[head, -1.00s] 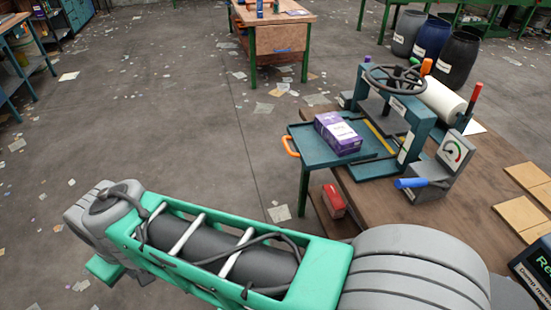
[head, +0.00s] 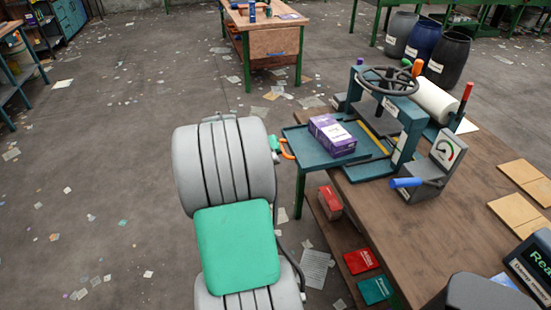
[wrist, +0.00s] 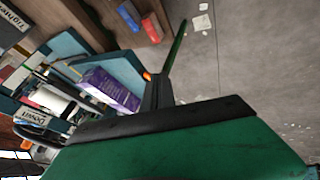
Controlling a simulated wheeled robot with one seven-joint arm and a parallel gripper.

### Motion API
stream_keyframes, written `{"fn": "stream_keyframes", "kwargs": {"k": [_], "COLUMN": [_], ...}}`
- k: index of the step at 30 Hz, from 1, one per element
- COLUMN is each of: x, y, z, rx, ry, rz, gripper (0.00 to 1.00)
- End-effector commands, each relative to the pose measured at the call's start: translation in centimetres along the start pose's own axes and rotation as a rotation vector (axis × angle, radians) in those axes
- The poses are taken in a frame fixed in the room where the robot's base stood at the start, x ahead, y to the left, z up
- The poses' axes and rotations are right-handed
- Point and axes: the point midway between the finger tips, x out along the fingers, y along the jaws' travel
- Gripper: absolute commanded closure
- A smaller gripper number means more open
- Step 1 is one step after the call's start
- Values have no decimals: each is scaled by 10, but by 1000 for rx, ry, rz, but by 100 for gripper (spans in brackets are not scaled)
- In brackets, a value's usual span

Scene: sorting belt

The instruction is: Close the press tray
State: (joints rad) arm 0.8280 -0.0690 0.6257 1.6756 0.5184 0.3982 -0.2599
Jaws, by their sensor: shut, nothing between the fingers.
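The teal press tray (head: 303,143) sticks out to the left of the teal hand press (head: 399,127), with a purple box (head: 331,135) lying on it. The tray also shows in the wrist view (wrist: 120,68), with the box (wrist: 108,90) on it. The tray's orange handle (head: 287,148) is at its left edge, partly hidden by my arm in the head view. In the wrist view my gripper (wrist: 158,80) is shut and empty, its dark fingers just beside the orange handle (wrist: 147,76). I cannot tell whether they touch it.
The press stands on a brown workbench (head: 400,240) with a black handwheel (head: 388,80) on top. A gauge stand with a blue lever (head: 406,182) is in front. A lower shelf holds a red box (head: 330,202). Open floor (head: 110,190) lies to the left.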

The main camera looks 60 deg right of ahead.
Motion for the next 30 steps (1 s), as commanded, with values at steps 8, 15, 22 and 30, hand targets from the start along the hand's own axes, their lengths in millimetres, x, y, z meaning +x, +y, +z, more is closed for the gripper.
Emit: {"fn": "stream_keyframes", "kwargs": {"k": [8, 15, 22, 30], "x": [62, 81, 85, 86], "y": [0, 29, 34, 34], "z": [0, -1, -1, -2], "rx": [0, 3, 0, -5], "ry": [-3, -1, 2, 4], "rz": [-2, -2, -3, -6], "gripper": [100, 100, 100, 100]}}
